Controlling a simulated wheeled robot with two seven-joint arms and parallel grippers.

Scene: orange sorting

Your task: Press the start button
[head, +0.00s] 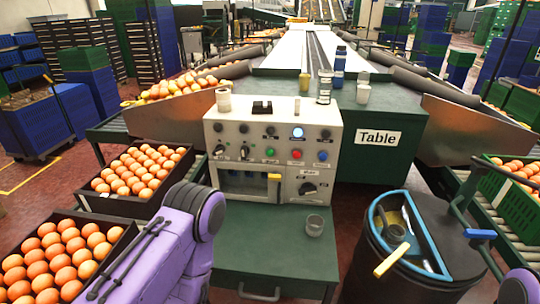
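A pale control panel (273,150) stands upright on a dark green cabinet at the centre of the head view. It carries a row of coloured buttons: a green button (270,152), a red button (297,153) and a blue button (323,155). A round light (298,132) above the red button glows bluish white. The small panel labels are too small to read, so I cannot tell which one is marked start. My purple left arm comes in at the lower left, below and left of the panel. Neither gripper shows in the view.
A small cup (314,225) stands on the cabinet ledge (260,245) in front of the panel. Crates of oranges (140,172) lie at left, a green crate (515,175) at right. A dark bin (400,270) with a blue rim stands right of the cabinet. Several containers stand behind the panel.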

